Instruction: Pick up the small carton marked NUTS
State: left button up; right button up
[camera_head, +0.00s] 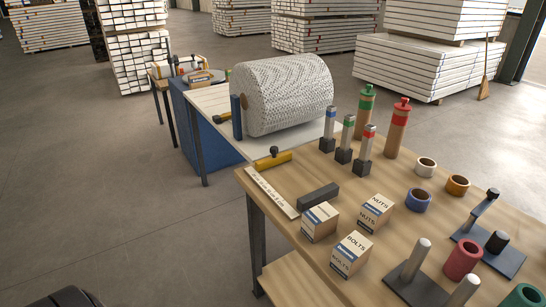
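The small carton marked NUTS (376,213) is a pale cardboard box with dark lettering and a blue label. It sits upright on the wooden workbench (300,165), among other small cartons. The cartons appear apart from one another. Neither of my grippers is in view.
A dark grey block (318,195) lies behind the third carton, beside a white ruler (272,193). Tape rolls, including a blue one (418,200), stand to the right. A metal post stand (415,275) is at the front.

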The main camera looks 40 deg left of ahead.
aim_at(375, 213)
jog(key=k+l+u, duration=0.1)
jog(key=k+u, duration=0.4)
jog(key=k+j+u, duration=0.15)
jog(key=k+u, duration=0.35)
